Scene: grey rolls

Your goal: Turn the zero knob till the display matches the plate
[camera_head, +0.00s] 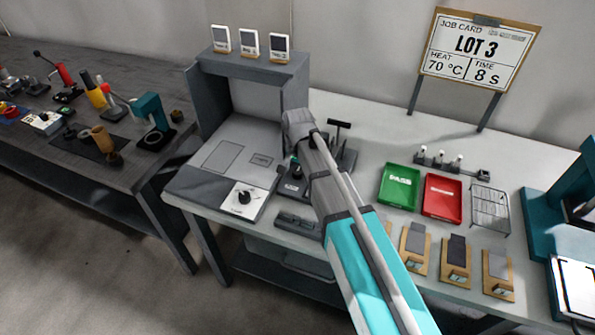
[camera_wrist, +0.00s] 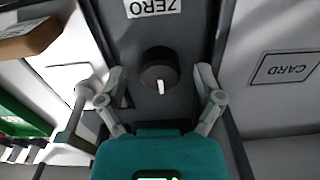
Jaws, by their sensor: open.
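The zero knob (camera_wrist: 158,68) is round and black with a white pointer mark, on a dark panel beside an upside-down ZERO label (camera_wrist: 153,7) in the wrist view. My gripper (camera_wrist: 160,79) is open, with one finger on each side of the knob and visible gaps between. A teal housing (camera_wrist: 160,150) fills the bottom of the wrist view. A green-lit display (camera_wrist: 156,177) shows on it, cut by the frame edge and unreadable. In the head view the dark instrument (camera_head: 292,187) is partly behind my arm. I cannot make out the plate with the target value.
A white panel with a black dial (camera_head: 244,198) lies left of the instrument. A green PASS tray (camera_head: 399,186) and a red tray (camera_head: 442,198) are to the right. Several tan boards (camera_head: 416,264) line the front. A job card (camera_head: 478,50) stands behind, reading LOT 3.

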